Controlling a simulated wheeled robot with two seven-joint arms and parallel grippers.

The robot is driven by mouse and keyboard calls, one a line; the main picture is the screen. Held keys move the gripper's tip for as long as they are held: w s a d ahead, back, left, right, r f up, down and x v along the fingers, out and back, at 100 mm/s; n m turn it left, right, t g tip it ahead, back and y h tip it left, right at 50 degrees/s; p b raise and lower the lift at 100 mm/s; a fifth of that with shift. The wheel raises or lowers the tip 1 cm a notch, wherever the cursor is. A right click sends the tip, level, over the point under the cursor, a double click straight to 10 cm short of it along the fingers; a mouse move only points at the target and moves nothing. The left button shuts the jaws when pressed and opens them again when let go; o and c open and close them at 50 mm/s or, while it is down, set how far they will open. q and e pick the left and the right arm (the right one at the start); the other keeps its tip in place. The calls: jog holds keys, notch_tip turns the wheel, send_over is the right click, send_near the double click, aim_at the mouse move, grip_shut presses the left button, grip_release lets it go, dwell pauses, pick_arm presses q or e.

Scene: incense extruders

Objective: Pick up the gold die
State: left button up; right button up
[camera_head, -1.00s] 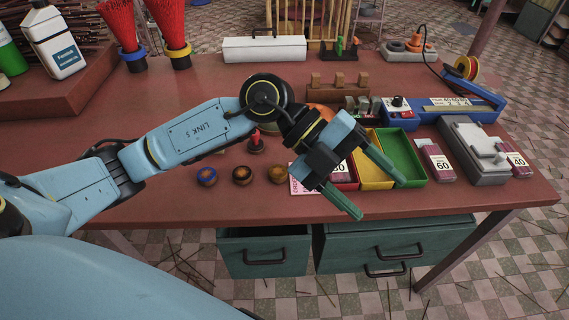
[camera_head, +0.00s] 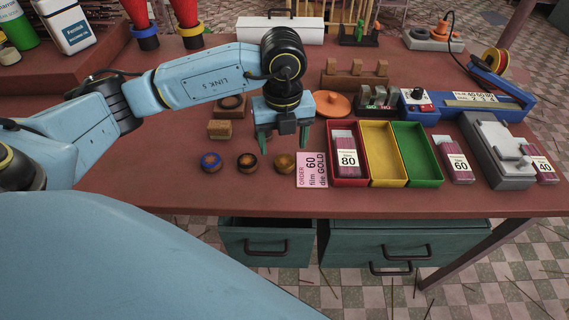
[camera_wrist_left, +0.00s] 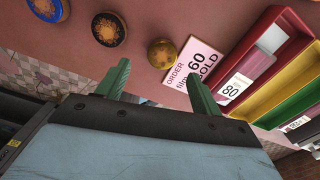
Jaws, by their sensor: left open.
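The gold die (camera_head: 285,163) is a small round golden-brown piece on the table, at the right end of a row of three dies. It also shows in the left wrist view (camera_wrist_left: 162,52), above the gap between the fingertips. My left gripper (camera_head: 284,148) is open and empty, pointing down just behind and above the gold die; in the left wrist view its green fingers (camera_wrist_left: 158,80) are spread apart. The dark die (camera_head: 247,163) and the blue-rimmed die (camera_head: 210,162) lie to its left. A pink order card (camera_head: 312,170) reading "film 60, die GOLD" lies right of it. My right gripper is not in view.
Red (camera_head: 347,180), yellow (camera_head: 383,153) and green (camera_head: 416,153) trays stand right of the card; the red one holds a pack marked 80. A wooden block (camera_head: 220,130) sits behind the dies. The table front left of the dies is clear.

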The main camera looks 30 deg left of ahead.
aim_at(285, 161)
pick_arm(q)
notch_tip(285, 161, down, 6)
jog(key=shift+w+r+b, duration=0.1)
jog(key=shift+w+b, duration=0.05)
jog(key=shift+b, duration=0.25)
jog(key=shift+d, duration=0.1)
jog(key=shift+c, duration=1)
jog(key=c, duration=1)
jog(key=shift+r, duration=0.15)
